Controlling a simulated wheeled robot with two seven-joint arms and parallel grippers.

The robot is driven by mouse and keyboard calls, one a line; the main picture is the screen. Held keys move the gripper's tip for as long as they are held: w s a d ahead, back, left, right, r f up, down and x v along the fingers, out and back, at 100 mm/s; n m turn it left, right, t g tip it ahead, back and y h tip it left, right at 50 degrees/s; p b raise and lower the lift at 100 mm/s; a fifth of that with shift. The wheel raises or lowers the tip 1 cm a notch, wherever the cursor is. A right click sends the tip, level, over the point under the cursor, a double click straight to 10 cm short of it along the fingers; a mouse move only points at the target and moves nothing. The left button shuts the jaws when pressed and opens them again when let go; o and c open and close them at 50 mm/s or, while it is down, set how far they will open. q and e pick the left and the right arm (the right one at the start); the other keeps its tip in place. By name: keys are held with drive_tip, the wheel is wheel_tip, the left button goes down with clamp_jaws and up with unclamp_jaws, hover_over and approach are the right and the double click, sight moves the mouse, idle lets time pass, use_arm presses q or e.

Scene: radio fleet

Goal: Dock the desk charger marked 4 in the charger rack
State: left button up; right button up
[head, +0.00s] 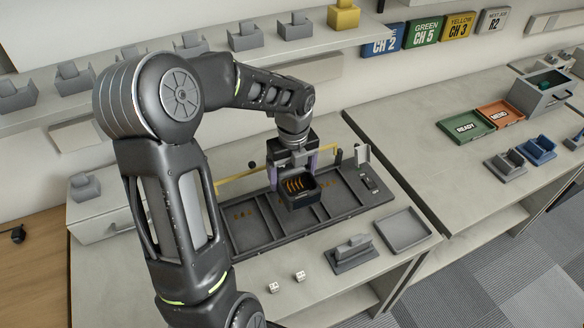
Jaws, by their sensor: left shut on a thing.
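My left gripper (294,172) is shut on a small black desk charger (299,193) with orange marks on its inside. No number on it can be read from here. It holds the charger over the middle part of the dark grey charger rack (262,244), which lies on the near table. The rack has several side-by-side bays with thin dividers, and small orange marks show in some bays. The charger hides part of the bay behind it; I cannot tell whether it touches the rack. My right gripper is out of view.
A yellow bar (229,187) runs behind the rack. In front lie a grey stand (351,254), an empty grey tray (403,231) and two small white dice (299,276). Green (466,127) and orange (499,115) trays sit on the right table. A shelf with grey holders runs above.

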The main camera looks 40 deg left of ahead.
sight(292, 189)
use_arm(q)
drive_tip(key=shift+w+a+r, duration=0.1)
drive_tip(key=shift+f+b, duration=1.75)
drive_tip(key=shift+f, duration=1.25)
drive_tip(key=shift+p, duration=0.45)
drive_tip(key=shift+f+b, duration=1.5)
drive_tip(key=shift+f, duration=0.7)
drive_tip(key=o, duration=1.6)
drive_tip(key=shift+o, duration=0.2)
drive_tip(key=shift+r, duration=0.2)
wheel_tip(292, 189, up, 7)
drive_tip(key=shift+r+b, duration=0.2)
drive_tip(key=shift+b, duration=0.1)
